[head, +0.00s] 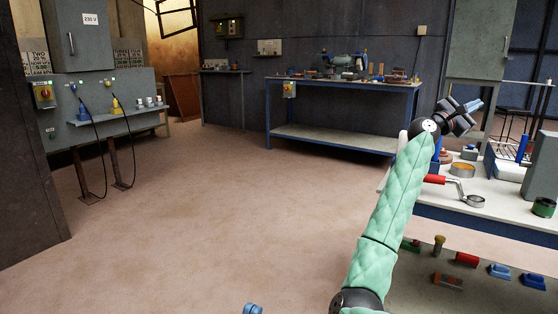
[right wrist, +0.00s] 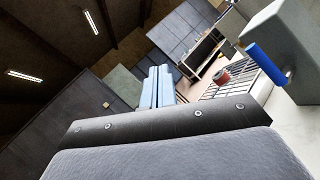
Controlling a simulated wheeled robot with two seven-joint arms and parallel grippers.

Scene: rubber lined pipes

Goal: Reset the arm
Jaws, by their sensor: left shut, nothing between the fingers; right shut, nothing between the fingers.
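My right arm, in a green padded sleeve, rises from the bottom of the head view. Its gripper (head: 475,105) is raised over the back of the white workbench at the right, pointing up and right. In the right wrist view its blue fingers (right wrist: 158,86) lie side by side, shut with nothing between them. Only the blue fingertips of my left gripper (head: 252,309) show at the bottom edge of the head view. They are together and empty, low over the floor; the rest of that arm is out of view.
The white workbench (head: 480,215) holds a red-handled tool (head: 434,179), metal rings and a green can (head: 543,207). A lower shelf (head: 425,268) carries several small parts. A blue-framed bench (head: 340,138) stands at the back. Open floor (head: 190,210) fills the middle and left.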

